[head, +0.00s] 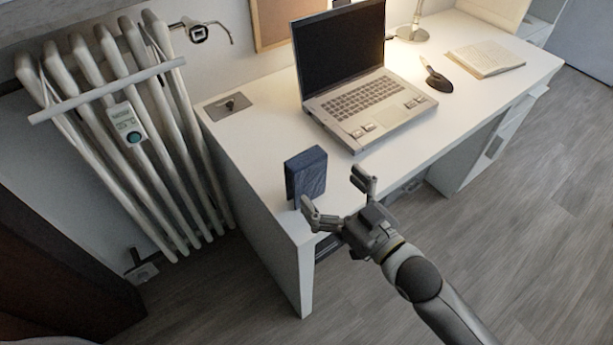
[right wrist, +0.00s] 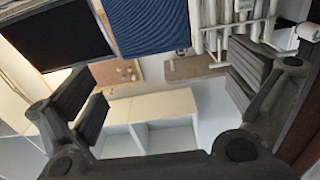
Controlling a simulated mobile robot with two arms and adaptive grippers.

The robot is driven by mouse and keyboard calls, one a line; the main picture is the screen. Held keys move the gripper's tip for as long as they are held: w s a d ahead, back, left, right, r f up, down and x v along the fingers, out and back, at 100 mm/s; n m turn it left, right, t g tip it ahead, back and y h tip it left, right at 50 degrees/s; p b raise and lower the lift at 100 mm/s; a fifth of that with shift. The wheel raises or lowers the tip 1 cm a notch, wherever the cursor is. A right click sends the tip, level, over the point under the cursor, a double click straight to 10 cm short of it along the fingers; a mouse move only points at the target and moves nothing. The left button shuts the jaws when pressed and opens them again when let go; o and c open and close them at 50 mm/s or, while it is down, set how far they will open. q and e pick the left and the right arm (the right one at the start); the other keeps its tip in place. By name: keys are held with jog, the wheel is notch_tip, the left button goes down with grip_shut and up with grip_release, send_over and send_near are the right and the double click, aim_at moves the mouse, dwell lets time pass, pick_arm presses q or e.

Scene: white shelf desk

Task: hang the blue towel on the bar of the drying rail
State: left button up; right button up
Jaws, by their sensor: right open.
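The blue towel (head: 306,174) is a dark, folded, upright block near the front left corner of the white desk. It also shows at the top of the right wrist view (right wrist: 152,27), ahead of my fingers. My right gripper (head: 331,188) is open and empty at the desk's front edge, just to the right of the towel; no finger is closed on it. The drying rail's bar (head: 108,90) runs across the front of the white radiator at the left, with nothing hanging on it. My left gripper is not in view.
An open laptop (head: 365,98) stands on the desk behind the towel. A thermostat-like box (head: 128,124) sits on the radiator below the bar. Floor is clear in front.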

aim_at(312, 166)
jog(key=x, duration=0.3)
jog(key=shift+w+a, duration=0.2)
jog(key=shift+w, duration=0.1)
jog(key=shift+p+x, duration=0.3)
jog(key=shift+x, duration=2.4)
jog(key=shift+w+d+f, duration=0.1)
jog(key=shift+d, duration=0.05)
jog(key=c, duration=1.2)
jog(key=shift+c, duration=0.2)
